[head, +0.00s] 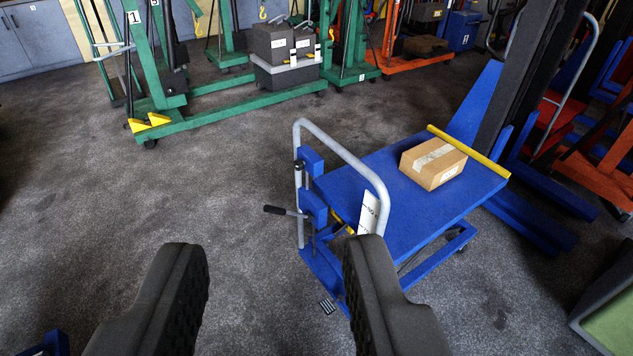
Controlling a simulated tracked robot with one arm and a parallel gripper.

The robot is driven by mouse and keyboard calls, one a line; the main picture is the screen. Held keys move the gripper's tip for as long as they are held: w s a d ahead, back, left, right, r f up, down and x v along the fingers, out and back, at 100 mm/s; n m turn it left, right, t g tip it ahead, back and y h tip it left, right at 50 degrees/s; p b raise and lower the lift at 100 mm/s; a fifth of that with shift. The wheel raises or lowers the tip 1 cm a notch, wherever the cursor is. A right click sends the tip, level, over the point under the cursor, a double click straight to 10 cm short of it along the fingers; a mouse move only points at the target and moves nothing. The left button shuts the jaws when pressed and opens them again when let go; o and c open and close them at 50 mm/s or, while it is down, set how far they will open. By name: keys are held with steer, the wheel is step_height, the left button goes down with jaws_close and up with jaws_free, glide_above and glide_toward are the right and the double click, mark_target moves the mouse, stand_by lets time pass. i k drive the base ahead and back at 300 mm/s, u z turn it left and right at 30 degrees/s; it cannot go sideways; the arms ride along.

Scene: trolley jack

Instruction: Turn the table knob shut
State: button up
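A blue lift table trolley (430,205) stands right of centre, with a bent grey push handle (345,155). On its near left side, by the handle post, a lever with a black grip (287,211) sticks out to the left. A small dark part (299,166) sits higher on the post; I cannot tell for sure which part is the knob, or how far it is turned. My gripper (275,255) is open, with two dark ribbed fingers wide apart.
A cardboard box (433,163) lies on the table top by a yellow bar (468,151). A green hoist (180,105) and grey cases (285,55) stand at the back. Orange and blue equipment crowds the right. A green-topped bin (608,318) is at lower right.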

mark_target(299, 164)
steer(key=u, duration=0.55)
steer(key=i, duration=0.85)
steer(key=u, duration=0.45)
steer(key=i, duration=1.5)
steer(key=z, duration=0.75)
